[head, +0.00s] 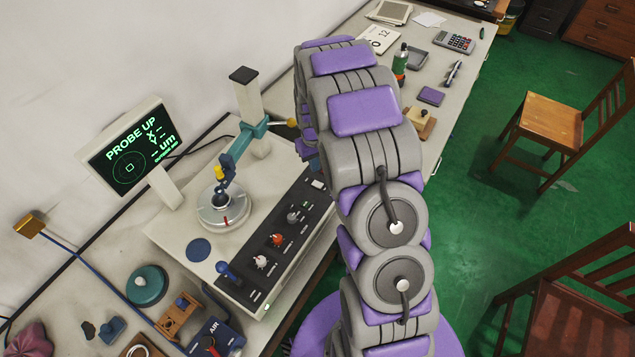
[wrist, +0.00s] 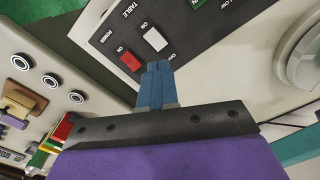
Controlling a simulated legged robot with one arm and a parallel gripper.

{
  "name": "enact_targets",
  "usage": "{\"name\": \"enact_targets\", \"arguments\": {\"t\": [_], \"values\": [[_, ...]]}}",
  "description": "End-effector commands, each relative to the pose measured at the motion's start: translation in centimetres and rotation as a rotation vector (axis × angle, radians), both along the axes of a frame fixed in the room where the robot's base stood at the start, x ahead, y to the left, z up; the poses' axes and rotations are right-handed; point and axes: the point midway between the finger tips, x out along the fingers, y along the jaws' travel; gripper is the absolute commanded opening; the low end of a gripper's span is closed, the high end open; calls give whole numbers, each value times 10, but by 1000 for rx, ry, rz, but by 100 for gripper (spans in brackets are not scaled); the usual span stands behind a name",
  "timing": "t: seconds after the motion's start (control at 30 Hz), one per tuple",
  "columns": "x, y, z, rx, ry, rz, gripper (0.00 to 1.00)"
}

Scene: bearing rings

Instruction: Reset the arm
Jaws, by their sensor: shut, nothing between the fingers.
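My arm, grey with purple pads, rises at the centre right of the head view and bends over toward the bench. Its far end is hidden behind its own links there, so I cannot make out the fingers in that view. In the wrist view my gripper (wrist: 155,84) shows as two blue fingers pressed together, shut and empty. They appear over the front edge of a black control panel (wrist: 190,28), close to a red switch (wrist: 130,61) and a white switch (wrist: 155,39). I cannot tell the height of the fingers above it.
The measuring machine (head: 185,233) carries a round metal table (head: 224,212) and a column (head: 246,97). A monitor (head: 130,148) reading "PROBE UP" stands behind. Tools and small parts crowd the bench at both ends. Wooden chairs (head: 548,124) stand on the green floor at right.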

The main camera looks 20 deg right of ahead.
Motion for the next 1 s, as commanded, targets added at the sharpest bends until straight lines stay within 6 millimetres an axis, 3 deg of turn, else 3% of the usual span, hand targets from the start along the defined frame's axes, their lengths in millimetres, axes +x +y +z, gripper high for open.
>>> {"name": "enact_targets", "arguments": {"t": [0.57,0.77,1.0], "values": [[-4,2,7,0,1,-1,0],[-32,18,48,0,15,-13,0],[-86,44,104,0,42,-29,0]]}}
